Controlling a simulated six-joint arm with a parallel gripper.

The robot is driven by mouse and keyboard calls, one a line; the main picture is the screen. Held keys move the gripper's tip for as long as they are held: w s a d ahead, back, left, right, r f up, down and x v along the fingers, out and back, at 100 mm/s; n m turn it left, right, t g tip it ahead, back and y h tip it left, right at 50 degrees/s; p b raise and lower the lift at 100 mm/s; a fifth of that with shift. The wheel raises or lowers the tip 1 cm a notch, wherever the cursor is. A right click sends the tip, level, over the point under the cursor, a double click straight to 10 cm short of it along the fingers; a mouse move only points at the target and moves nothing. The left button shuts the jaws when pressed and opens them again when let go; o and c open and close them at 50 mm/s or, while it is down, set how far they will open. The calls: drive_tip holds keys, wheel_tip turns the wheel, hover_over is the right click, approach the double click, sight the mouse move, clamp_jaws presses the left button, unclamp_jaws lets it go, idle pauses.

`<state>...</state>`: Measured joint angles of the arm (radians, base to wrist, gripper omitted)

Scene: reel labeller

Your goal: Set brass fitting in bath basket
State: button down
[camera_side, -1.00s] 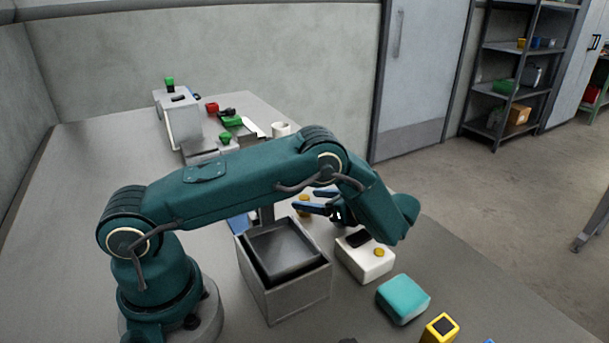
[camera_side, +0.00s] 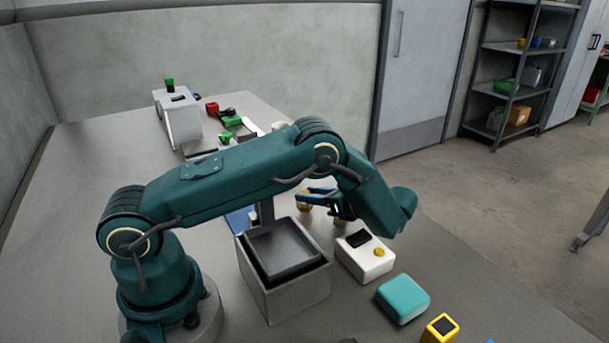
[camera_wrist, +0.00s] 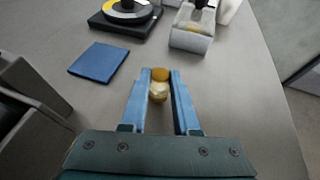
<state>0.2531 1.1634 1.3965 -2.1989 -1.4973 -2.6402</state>
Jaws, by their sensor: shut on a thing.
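The brass fitting (camera_wrist: 159,92) is a small, rounded golden piece between the two blue fingers of my gripper (camera_wrist: 160,82) in the wrist view. The fingers are shut on it. In the side view my gripper (camera_side: 316,197) is behind and to the right of the basket, partly hidden by my arm. The fitting shows only in part there. I cannot tell whether it still touches the table. The bath basket (camera_side: 285,247) is a dark grey tray-like basket in an open grey box (camera_side: 299,294). It looks empty. Its edge shows at the left of the wrist view.
A white box with a dark screen and yellow button (camera_side: 368,262) stands right of the basket, with a teal block (camera_side: 403,299) and a yellow block (camera_side: 440,329) nearby. A blue mat (camera_wrist: 100,61) lies flat. A black disc stand (camera_wrist: 125,18) stands beyond it.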

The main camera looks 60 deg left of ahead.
wheel_tip(320, 180, up, 9)
drive_tip(key=s+d+r+m+t+h, duration=0.1)
drive_tip(key=s+d+r+m+t, duration=0.1)
drive_tip(key=d+m+t, duration=0.3)
drive_tip(key=s+d+r+m+t+h, duration=0.1)
drive_tip(key=s+d+r+m+t, duration=0.1)
drive_tip(key=d+r+m+t, duration=0.3)
drive_tip(key=shift+d+t, duration=0.7)
drive_tip(key=shift+d, duration=0.35)
drive_tip(key=shift+r, duration=0.2)
